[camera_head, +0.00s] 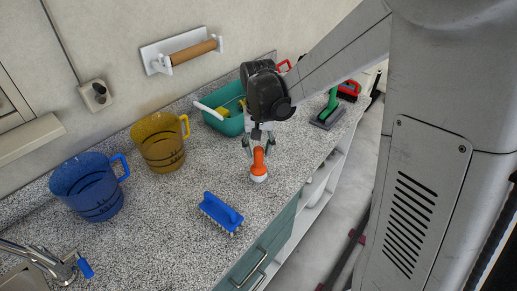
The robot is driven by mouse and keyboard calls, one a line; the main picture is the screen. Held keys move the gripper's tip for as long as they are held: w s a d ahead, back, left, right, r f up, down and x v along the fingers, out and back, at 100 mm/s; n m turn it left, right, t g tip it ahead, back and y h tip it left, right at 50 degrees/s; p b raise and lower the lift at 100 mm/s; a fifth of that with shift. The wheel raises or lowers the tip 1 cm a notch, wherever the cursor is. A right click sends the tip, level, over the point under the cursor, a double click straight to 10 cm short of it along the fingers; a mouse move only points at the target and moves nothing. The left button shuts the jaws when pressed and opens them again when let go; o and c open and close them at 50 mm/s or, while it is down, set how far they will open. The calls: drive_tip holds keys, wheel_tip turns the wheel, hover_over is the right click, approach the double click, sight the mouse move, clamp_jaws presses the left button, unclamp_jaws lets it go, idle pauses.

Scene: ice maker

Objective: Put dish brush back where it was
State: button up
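An orange item with a round white lower end (258,170), which looks like a small dish brush, is upright at the middle of the speckled counter (185,220). My gripper (258,147) points down at its orange top, with a fingertip on either side. I cannot tell whether the fingers press on it, or whether its white end touches the counter. A blue brush (221,213) with pale bristles lies apart, nearer the front edge.
A green tub (226,125) holding yellow and white items stands behind my gripper. A yellow jug (161,143) and a blue jug (90,188) stand left. A green-handled tool (328,110) and a red brush (348,90) lie right. Counter around the blue brush is clear.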

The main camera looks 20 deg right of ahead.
drive_tip(key=shift+o, duration=0.8)
drive_tip(key=shift+r, duration=0.1)
drive_tip(key=shift+r, duration=0.1)
wheel_tip(320, 180, up, 11)
drive_tip(key=s+r+n+t, duration=0.1)
drive_tip(key=s+t, duration=0.6)
drive_tip(key=s, duration=1.2)
drive_tip(key=shift+s+r+n, duration=0.2)
drive_tip(key=shift+r+n, duration=0.1)
drive_tip(key=shift+n, duration=0.5)
drive_tip(key=shift+f, duration=0.1)
